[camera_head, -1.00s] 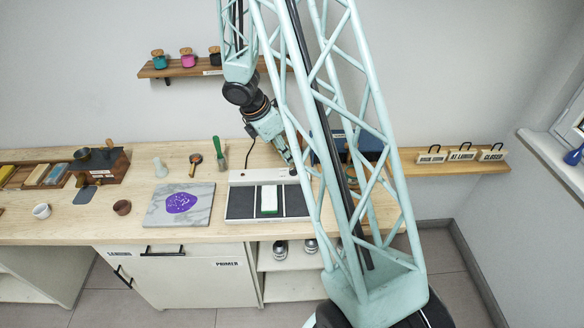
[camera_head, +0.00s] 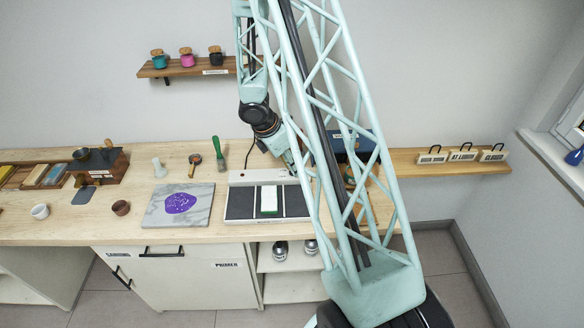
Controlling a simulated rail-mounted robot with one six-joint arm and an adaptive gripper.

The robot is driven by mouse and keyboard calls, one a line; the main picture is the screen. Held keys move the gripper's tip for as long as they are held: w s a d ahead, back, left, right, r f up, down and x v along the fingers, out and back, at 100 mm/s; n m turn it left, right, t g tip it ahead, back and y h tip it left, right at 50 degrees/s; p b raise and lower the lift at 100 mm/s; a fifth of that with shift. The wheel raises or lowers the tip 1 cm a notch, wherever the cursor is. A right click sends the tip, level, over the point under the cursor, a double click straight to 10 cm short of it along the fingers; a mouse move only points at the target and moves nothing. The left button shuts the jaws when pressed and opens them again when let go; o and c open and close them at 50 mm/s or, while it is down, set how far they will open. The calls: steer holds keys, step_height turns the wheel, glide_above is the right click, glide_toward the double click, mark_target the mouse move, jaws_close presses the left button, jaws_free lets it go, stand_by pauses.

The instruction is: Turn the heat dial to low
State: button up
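A low appliance with a white back strip (camera_head: 250,177) and dark flat plates stands on the wooden counter, with a white-and-green block (camera_head: 268,201) on its middle. I take it for the heated unit. No heat dial can be made out clearly, nor its setting; the right end of the strip is partly behind my arm. My gripper (camera_head: 303,172) points down and to the right at the right end of that strip. Its fingers are small and partly hidden by my arm's lattice, so I cannot tell open from shut or whether it touches anything.
A marble slab (camera_head: 156,215) with a purple patch lies left of the appliance. A green-handled tool (camera_head: 217,150) lies behind it. A dark blue box (camera_head: 360,148) stands at the back right, partly behind my arm. A shelf (camera_head: 190,70) with jars hangs above.

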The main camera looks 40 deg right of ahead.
jaws_close()
steer(key=shift+m+p, duration=0.55)
steer(key=shift+m, duration=0.05)
steer(key=m+g+p, duration=0.1)
steer(key=m, duration=0.2)
steer(key=shift+w+y+p, duration=0.15)
steer(key=shift+y+p, duration=0.15)
steer(key=shift+p, duration=0.05)
steer(key=m, duration=0.1)
steer(key=m+g+y, duration=0.1)
steer(key=m, duration=0.1)
steer(key=shift+w+d+m+g, duration=0.1)
steer(key=shift+d+m+g, duration=0.05)
steer(key=shift+m+g, duration=0.15)
steer(key=shift+m+g+y+b, duration=0.4)
steer(key=shift+m+y+b, duration=0.1)
steer(key=shift+m, duration=1.5)
